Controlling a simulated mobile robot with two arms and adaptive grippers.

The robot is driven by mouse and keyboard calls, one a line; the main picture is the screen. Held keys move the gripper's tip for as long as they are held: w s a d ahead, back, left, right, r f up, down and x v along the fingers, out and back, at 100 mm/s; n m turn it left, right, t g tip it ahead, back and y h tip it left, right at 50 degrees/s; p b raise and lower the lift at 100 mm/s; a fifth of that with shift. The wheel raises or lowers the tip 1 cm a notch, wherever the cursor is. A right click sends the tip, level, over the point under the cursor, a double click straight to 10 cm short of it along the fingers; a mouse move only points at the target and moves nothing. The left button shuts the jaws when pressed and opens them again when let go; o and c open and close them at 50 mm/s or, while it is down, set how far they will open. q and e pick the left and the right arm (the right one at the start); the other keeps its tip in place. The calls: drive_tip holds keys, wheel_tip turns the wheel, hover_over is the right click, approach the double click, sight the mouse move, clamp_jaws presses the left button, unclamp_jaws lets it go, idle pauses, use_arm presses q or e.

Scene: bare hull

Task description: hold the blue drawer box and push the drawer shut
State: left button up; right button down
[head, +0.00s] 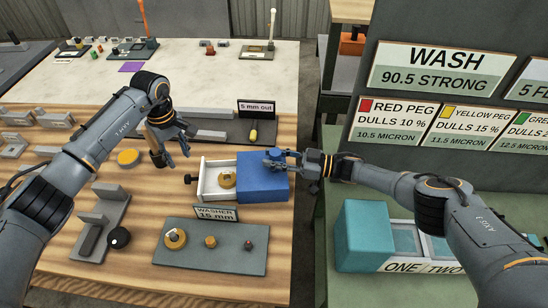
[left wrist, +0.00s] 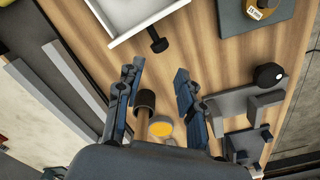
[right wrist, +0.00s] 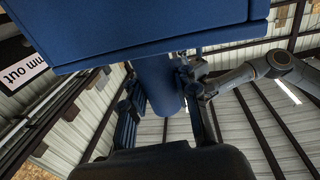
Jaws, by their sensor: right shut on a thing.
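The blue drawer box (head: 264,185) sits on the wooden bench in the head view. Its white drawer (head: 207,168) stands pulled out to the left, with a brass ring inside and a black knob (head: 189,180) on its front. My right gripper (head: 283,160) is shut on a blue cylindrical grip (right wrist: 157,85) of the box, seen between its fingers in the right wrist view. My left gripper (head: 176,148) is open, above the bench and up-left of the drawer. In the left wrist view, the knob (left wrist: 158,44) lies beyond its spread fingers (left wrist: 158,95), apart from them.
A brown cylinder (left wrist: 145,102) with a dark end shows between the left fingers; contact is unclear. A yellow-topped disc (head: 128,157) is nearby. A grey tray (head: 215,260) with washers lies in front of the drawer, and a grey bracket (head: 97,225) with a black knob at left.

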use_arm(q)
drive_tip(key=c, duration=0.7)
drive_tip(key=shift+a, duration=0.1)
clamp_jaws()
drive_tip(key=a+n+h, duration=0.3)
drive_tip(key=a+n, duration=0.6)
drive_tip(key=x, duration=0.9)
drive_tip(key=shift+s+f, duration=0.15)
drive_tip(key=shift+f, duration=0.1)
drive_tip(key=d, duration=0.3)
drive_tip(key=shift+d+f, duration=0.15)
drive_tip(key=shift+f, duration=0.1)
drive_tip(key=shift+d, duration=0.45)
